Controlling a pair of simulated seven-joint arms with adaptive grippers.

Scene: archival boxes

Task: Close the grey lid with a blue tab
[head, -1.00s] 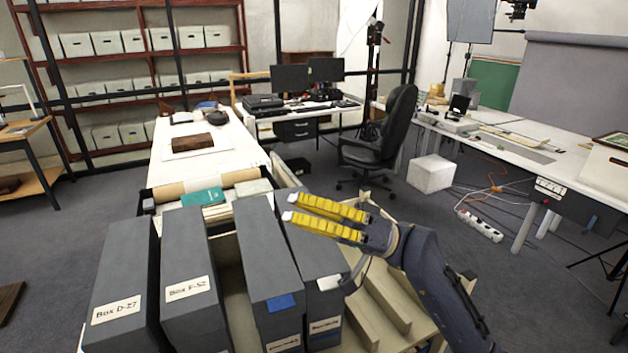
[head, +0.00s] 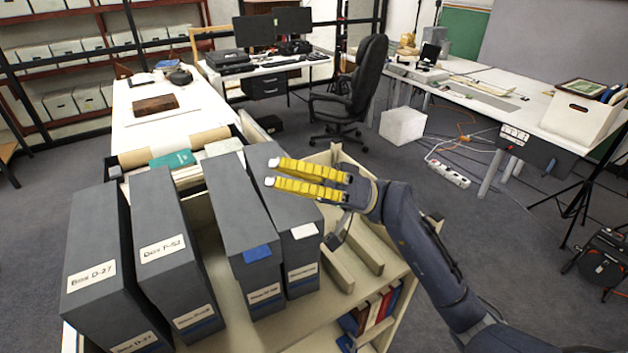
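A tall grey archival box with a blue tab (head: 257,253) stands upright on the trolley, third from the left. Its grey top (head: 232,200) is the surface that bears the tab, and I cannot tell how far the lid is open. A grey box with a white tab (head: 304,231) stands against its right side. My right gripper (head: 271,172) has two yellow fingers, parallel with a gap between them and nothing seen in it. The fingers point left above the far end of the white-tab box, right of the blue-tab box. My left gripper is not in view.
Two more grey boxes, Box D-27 (head: 94,240) and Box F-52 (head: 160,215), stand to the left. Empty wooden dividers (head: 355,245) lie to the right, with books (head: 375,310) on a lower shelf. A long white table (head: 150,120) is behind.

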